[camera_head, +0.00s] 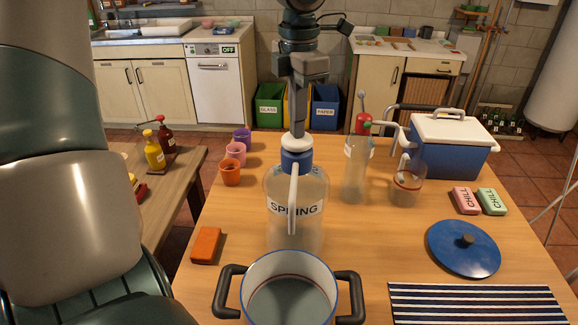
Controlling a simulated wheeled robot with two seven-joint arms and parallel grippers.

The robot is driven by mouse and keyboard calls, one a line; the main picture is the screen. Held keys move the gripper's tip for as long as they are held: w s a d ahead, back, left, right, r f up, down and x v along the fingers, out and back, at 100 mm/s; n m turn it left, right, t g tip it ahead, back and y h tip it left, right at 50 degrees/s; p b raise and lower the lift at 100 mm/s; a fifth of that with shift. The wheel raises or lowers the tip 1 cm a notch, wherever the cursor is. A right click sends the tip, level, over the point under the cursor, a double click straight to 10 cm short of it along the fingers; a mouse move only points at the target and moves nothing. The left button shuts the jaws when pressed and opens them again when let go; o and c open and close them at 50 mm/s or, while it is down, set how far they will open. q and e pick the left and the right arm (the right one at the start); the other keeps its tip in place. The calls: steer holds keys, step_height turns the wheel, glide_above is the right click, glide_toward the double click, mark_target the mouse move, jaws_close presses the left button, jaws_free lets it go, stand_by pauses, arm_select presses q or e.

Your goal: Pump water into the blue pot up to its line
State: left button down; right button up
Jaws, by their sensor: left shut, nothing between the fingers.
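The blue pot (335,276) stands at the front edge of the table with two dark handles, cut off by the picture's bottom. Its inside is pale, with a thin red line high on the wall. A grey-green surface, apparently water, shows below that line. Behind it stands a clear dispenser labelled SPRING (318,224) with a blue collar, white pump head and a spout reaching forward towards the pot. My left gripper (297,131) is shut and points straight down onto the pump head, seemingly touching it. I cannot see my right gripper.
A blue lid (463,249) and striped mat (480,302) lie at right. A clear bottle (357,175), a clear jug (406,190), CHILL blocks (466,200) and a cooler (452,148) stand behind. Cups (230,172) and an orange block (206,245) are at left.

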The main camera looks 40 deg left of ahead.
arm_select(q)
steer(key=shift+r+p, duration=0.8)
steer(key=shift+r, duration=1)
steer(key=shift+b, duration=0.3)
